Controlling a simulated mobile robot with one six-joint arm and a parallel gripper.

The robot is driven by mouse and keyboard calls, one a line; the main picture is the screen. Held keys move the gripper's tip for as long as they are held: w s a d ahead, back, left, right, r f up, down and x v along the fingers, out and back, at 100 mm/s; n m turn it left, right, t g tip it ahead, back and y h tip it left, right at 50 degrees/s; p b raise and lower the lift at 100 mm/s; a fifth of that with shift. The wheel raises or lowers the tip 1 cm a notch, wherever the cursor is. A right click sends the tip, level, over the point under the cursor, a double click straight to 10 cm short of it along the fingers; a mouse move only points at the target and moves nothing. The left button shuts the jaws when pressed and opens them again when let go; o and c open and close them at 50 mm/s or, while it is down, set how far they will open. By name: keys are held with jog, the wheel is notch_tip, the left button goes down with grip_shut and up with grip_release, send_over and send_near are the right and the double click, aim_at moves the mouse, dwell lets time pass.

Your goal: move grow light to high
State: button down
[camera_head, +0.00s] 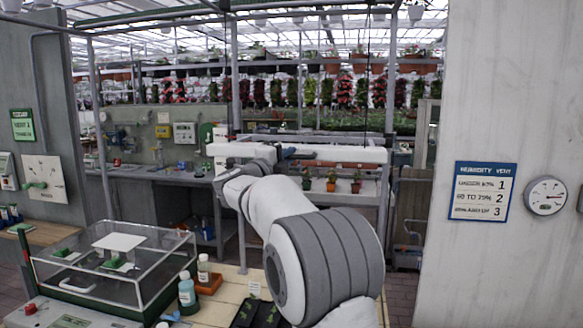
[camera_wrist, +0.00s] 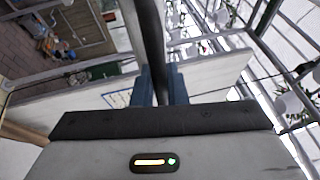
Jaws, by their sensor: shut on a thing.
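The grow light (camera_head: 342,154) is a long white bar, hanging level above small potted plants (camera_head: 331,180) in the middle of the head view. My gripper (camera_head: 288,153) is at the middle of the light, with the arm reaching forward from the lower right. In the wrist view my blue-grey fingers (camera_wrist: 162,88) are shut on a dark bar (camera_wrist: 150,35) that crosses the light and looks like its handle. My wrist hides part of the light's near side.
A bench with a clear-lidded case (camera_head: 118,262) and small bottles (camera_head: 187,289) stands at the lower left. A grey wall with a humidity vent sign (camera_head: 483,191) and a round gauge (camera_head: 546,196) closes off the right. A metal post (camera_head: 237,110) rises left of the light.

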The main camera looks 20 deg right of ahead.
jog(key=shift+s+r, duration=0.1)
jog(key=shift+r, duration=0.35)
jog(key=c, duration=1.5)
grip_release()
jog(key=shift+s+r, duration=0.1)
jog(key=shift+o, duration=0.2)
jog(key=b+v, duration=0.2)
jog(key=v, duration=0.6)
jog(key=shift+d, duration=0.1)
